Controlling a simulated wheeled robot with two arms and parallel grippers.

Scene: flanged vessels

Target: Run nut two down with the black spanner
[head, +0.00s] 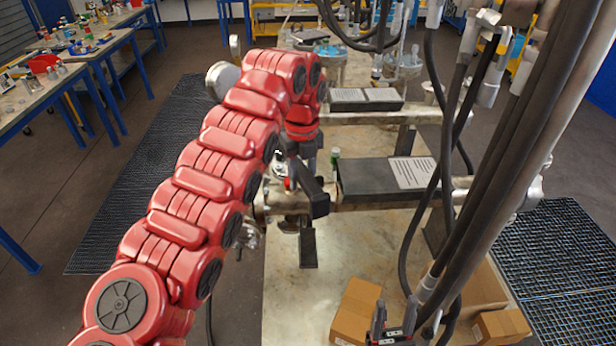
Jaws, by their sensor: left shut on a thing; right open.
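My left gripper (312,204) is at the end of the red arm, beside the flanged end of the metal vessel. It is shut on what looks like the black spanner (308,249), a dark flat bar that shows just below the fingers. The spanner's head is hidden among the gripper and the flange (262,206). The nuts are too small and too covered to tell apart, so I cannot see which one is nut two. My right gripper (391,328) is at the bottom edge, open and apart from the vessel, partly cut off by the frame.
Cardboard boxes (356,310) stand below right. Black hoses (495,200) cross the right side. A workbench (45,90) is at the far left.

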